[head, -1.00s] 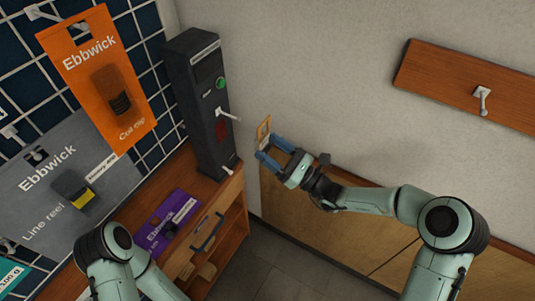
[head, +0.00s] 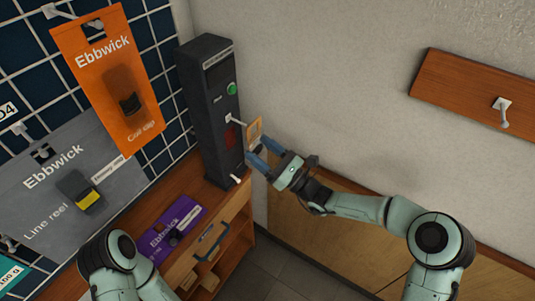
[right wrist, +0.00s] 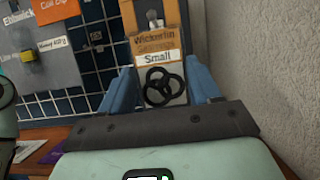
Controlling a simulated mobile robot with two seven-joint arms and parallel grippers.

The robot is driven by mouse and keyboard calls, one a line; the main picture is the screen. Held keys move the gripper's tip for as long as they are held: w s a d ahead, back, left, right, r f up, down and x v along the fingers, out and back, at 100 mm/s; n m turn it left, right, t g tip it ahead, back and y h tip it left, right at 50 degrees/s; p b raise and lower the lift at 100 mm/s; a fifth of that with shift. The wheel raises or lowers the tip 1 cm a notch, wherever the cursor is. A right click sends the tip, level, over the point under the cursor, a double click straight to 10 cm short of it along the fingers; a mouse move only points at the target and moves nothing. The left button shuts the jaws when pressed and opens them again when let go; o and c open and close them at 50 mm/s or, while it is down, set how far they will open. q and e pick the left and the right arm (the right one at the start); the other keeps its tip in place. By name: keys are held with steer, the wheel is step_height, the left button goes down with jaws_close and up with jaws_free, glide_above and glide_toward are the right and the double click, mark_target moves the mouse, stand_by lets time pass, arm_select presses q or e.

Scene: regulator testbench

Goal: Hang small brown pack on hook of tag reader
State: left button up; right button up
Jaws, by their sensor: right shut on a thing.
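The small brown pack (head: 255,129) is upright in my right gripper (head: 264,156), between its two blue fingers. In the right wrist view the pack (right wrist: 158,48) shows the word Small and a black three-lobed item, between the fingers (right wrist: 160,92). The tag reader (head: 211,110) is a tall dark post with a green button and a red patch. Its upper white hook (head: 236,120) points at the pack's upper part. I cannot tell whether the hook's tip is in the pack's hole. My left gripper is out of view.
A lower white peg (head: 236,179) sticks out of the reader near my fingers. An orange pack (head: 108,80) and a grey pack (head: 75,180) hang on the grid wall at left. A purple pack (head: 175,228) lies on the wooden counter. A wooden board with a hook (head: 502,108) is at right.

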steer(key=shift+w+a+f+b, duration=0.1)
steer(key=shift+w+a+b, duration=0.1)
steer(key=shift+w+a, duration=0.25)
steer(key=shift+w+a+b, duration=0.15)
steer(key=shift+w+a, duration=0.1)
steer(key=shift+a, duration=0.35)
steer(key=shift+w+a+f, duration=0.25)
steer(key=shift+w+a, duration=0.15)
steer(key=shift+a, duration=0.1)
steer(key=o, duration=1.3)
steer(key=shift+c, duration=0.2)
